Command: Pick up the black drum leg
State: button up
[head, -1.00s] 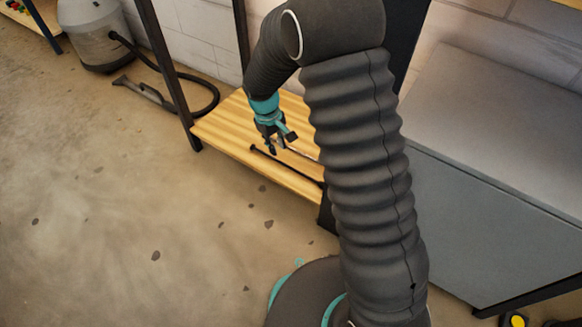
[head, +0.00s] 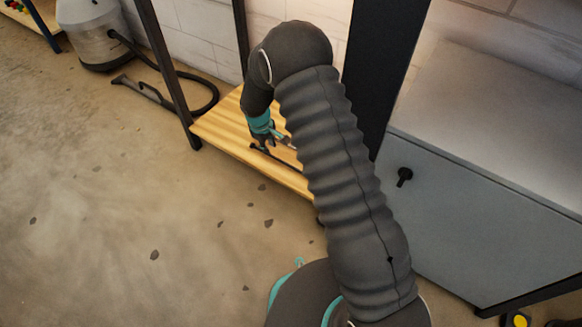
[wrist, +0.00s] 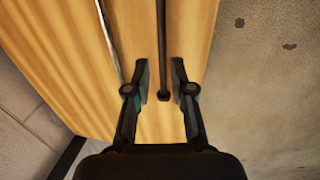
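The black drum leg (wrist: 162,45) is a thin dark rod lying on the wooden shelf (wrist: 60,45), with a thicker end (wrist: 163,96) nearest my wrist. In the wrist view my gripper (wrist: 160,70) is open, with one finger on each side of the rod and a visible gap on both sides. I cannot tell the exact height of the fingertips above the shelf. In the head view my gripper (head: 268,141) is at the shelf, beside the near part of the leg (head: 256,147); my arm hides part of the shelf and the leg's far end.
A thin silvery rod (wrist: 108,35) lies on the shelf to the left of the leg. Dark uprights (head: 168,75) frame the shelf. A grey cabinet (head: 480,190) stands to the right, and a vacuum cleaner (head: 92,35) at the back left. The floor in front is clear.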

aim_at(272, 156)
jog(key=shift+w+d+f+b, duration=0.1)
jog(key=shift+d+f+b, duration=0.05)
jog(key=shift+f, duration=0.75)
jog(key=shift+w+d+f+b, duration=0.1)
jog(key=shift+f+b, duration=0.05)
jog(key=shift+f, duration=0.7)
jog(key=shift+d+f+b, duration=0.15)
jog(key=shift+f, duration=0.75)
grip_shut()
